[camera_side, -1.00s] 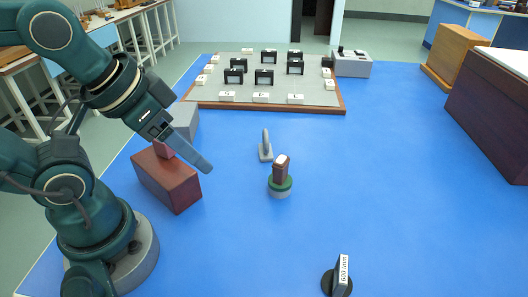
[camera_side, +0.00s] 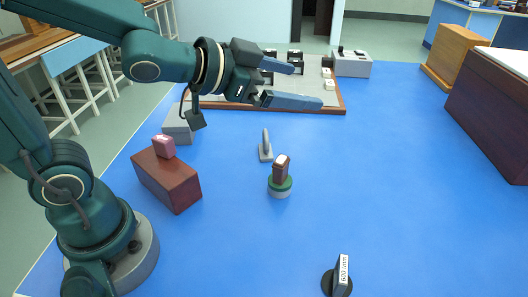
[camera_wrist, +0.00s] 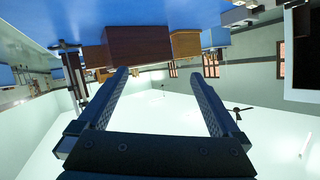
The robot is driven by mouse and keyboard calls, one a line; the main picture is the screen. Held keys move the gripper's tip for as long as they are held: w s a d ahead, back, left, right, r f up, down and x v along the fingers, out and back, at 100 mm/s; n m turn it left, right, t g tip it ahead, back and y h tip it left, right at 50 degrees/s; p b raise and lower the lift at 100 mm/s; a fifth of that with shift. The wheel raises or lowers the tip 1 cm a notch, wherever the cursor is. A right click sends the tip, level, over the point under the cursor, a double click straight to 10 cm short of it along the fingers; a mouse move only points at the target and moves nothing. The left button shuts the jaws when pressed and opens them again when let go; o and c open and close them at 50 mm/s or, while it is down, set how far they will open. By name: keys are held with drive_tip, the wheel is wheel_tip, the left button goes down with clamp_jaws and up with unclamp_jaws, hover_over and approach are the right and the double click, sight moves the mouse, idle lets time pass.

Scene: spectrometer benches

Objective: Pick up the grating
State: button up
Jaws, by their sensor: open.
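A small brown upright piece with a pale top (camera_side: 281,167) stands on a round mount with a green top (camera_side: 280,187) near the middle of the blue bench; it looks like the grating. A pink block (camera_side: 164,146) sits on a reddish-brown box (camera_side: 167,180) to the left; I cannot tell what it is. My gripper (camera_side: 305,86) is open and empty, raised and pointing right, above and apart from the brown piece in the side view. In the wrist view my two fingers (camera_wrist: 161,72) are spread with nothing between them, and the grating is not seen.
A small grey stand (camera_side: 265,148) is just behind the mount. A grey board with a wooden rim (camera_side: 330,111) holds black frames and white labels at the back. A "600 mm" marker (camera_side: 342,270) stands in front.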

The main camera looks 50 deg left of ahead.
drive_tip(key=w+d+f+m+g+h, duration=0.1)
drive_tip(key=d+f+m+h, duration=0.25)
drive_tip(key=d, duration=0.25)
drive_tip(key=m+g+h, duration=0.3)
drive_tip(key=g+h, duration=0.3)
hover_over(337, 271)
drive_tip(key=w+a, duration=0.3)
drive_tip(key=a, duration=0.2)
wheel_tip(337, 271, down, 10)
drive_tip(key=r, duration=0.1)
drive_tip(key=s+f+g, duration=0.1)
drive_tip(key=f, duration=0.1)
drive_tip(key=s+d+f, duration=0.1)
drive_tip(key=f, duration=0.1)
drive_tip(key=s+f+g, duration=0.1)
drive_tip(key=s+f, duration=0.1)
drive_tip(key=shift+d+f+n+g, duration=0.2)
drive_tip(key=shift+f+n+g, duration=0.1)
drive_tip(key=shift+f, duration=0.1)
drive_tip(key=shift+d+f, duration=0.2)
drive_tip(key=shift+x, duration=2.3)
drive_tip(key=c, duration=1.5)
drive_tip(key=shift+o, duration=0.2)
drive_tip(key=shift+r, duration=0.1)
